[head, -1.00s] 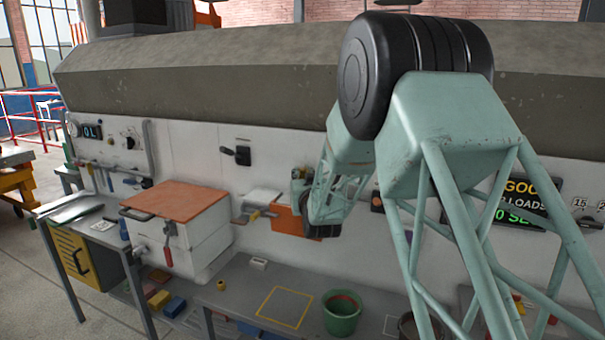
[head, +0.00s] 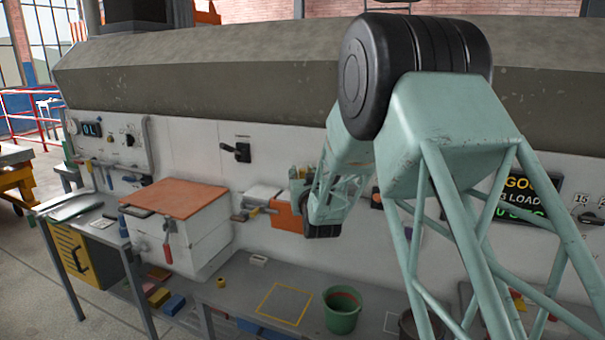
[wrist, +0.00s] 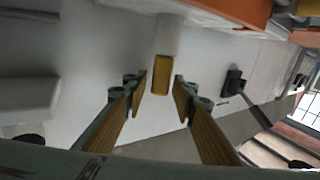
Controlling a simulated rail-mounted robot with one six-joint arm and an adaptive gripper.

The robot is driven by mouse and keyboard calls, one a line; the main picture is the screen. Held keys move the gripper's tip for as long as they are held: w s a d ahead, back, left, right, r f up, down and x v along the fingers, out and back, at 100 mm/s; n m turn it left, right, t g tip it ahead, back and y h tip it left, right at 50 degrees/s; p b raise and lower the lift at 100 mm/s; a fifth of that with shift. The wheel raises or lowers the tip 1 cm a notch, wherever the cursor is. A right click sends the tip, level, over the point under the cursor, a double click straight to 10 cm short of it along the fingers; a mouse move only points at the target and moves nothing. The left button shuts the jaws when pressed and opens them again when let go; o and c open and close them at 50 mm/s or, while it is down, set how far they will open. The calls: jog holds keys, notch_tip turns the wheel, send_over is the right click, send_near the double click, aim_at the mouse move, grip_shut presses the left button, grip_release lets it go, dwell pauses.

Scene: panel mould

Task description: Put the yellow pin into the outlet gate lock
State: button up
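A small yellow block (wrist: 161,76), which looks like the yellow pin, shows in the wrist view between the tips of my gripper (wrist: 160,86). There is a gap on each side of it, and a pale grey piece lies just beyond it. The two fingers with tan pads are spread open and hold nothing. In the head view my gripper (head: 301,175) is in front of the white wall panel, partly hidden by my arm. I cannot tell which part is the outlet gate lock.
A black lever (head: 237,152) sticks out of the wall panel; a black lever also shows in the wrist view (wrist: 234,84). A white box with an orange lid (head: 178,198) stands left of the fixture. Below is a grey bench (head: 235,290) with a green bucket (head: 341,318).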

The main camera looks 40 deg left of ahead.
jog(key=shift+o, duration=0.5)
jog(key=shift+s+d, duration=0.15)
jog(key=v, duration=1.1)
jog(key=shift+s+d, duration=0.25)
dwell(0.8)
